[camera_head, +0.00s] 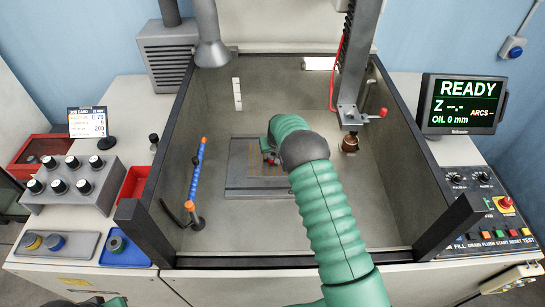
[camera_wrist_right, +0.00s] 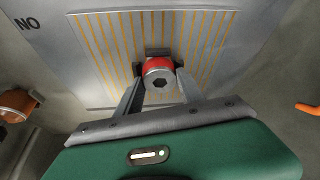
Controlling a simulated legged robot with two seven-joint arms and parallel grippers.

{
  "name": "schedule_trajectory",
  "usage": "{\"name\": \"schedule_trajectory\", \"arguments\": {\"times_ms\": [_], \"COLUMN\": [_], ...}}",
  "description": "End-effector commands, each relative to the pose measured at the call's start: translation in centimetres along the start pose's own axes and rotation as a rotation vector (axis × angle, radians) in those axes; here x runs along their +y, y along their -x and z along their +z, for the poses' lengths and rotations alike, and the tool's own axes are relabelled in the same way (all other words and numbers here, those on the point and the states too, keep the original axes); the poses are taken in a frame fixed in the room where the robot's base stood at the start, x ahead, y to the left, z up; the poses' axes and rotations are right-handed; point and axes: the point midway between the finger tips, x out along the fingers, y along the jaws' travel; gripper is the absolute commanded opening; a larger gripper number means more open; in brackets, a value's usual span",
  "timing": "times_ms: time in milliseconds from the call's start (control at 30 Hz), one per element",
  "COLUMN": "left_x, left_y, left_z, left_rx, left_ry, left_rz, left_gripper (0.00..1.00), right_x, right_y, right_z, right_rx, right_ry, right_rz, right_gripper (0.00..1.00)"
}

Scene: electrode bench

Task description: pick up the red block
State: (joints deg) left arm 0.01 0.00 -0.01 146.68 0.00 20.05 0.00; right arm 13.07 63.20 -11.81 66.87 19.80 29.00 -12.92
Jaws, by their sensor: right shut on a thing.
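The red block (camera_wrist_right: 157,66) shows in the right wrist view as a short red body with a grey end that has a dark hex socket. My right gripper (camera_wrist_right: 160,82) is shut on it, one finger on each side. Behind the block is a grey plate with orange stripes (camera_wrist_right: 112,40); I cannot tell whether the block touches it. In the head view my right gripper (camera_head: 270,158) is over the plate (camera_head: 240,166) inside the tank, mostly hidden by my green arm, and only a speck of red shows. My left gripper is not visible.
Tank walls (camera_head: 160,185) enclose the work area. A blue hose (camera_head: 196,170) with orange ends stands at left. A grey machine head (camera_head: 350,115) with a copper-coloured piece (camera_head: 350,143) hangs at right. The tank floor (camera_head: 245,232) in front of the plate is clear.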

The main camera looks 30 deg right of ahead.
Motion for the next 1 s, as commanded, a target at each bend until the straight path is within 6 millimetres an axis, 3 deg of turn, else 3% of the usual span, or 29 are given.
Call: {"name": "schedule_trajectory", "arguments": {"times_ms": [167,633,867,1000], "left_x": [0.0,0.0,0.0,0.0], "left_y": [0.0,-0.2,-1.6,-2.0], "left_z": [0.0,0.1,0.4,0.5], "left_rx": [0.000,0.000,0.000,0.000], "left_ry": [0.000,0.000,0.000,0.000], "left_rz": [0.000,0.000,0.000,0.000], "left_gripper": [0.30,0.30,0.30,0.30], "right_x": [-0.1,-0.1,-0.1,-0.1], "right_y": [0.0,0.4,3.5,4.6], "right_z": [0.1,-0.2,-1.6,1.2], "right_rx": [-0.001,0.003,0.008,0.001], "right_ry": [0.000,0.000,0.001,-0.002], "right_rz": [-0.002,-0.001,-0.002,-0.003], "right_gripper": [0.00,0.00,0.00,0.00]}}
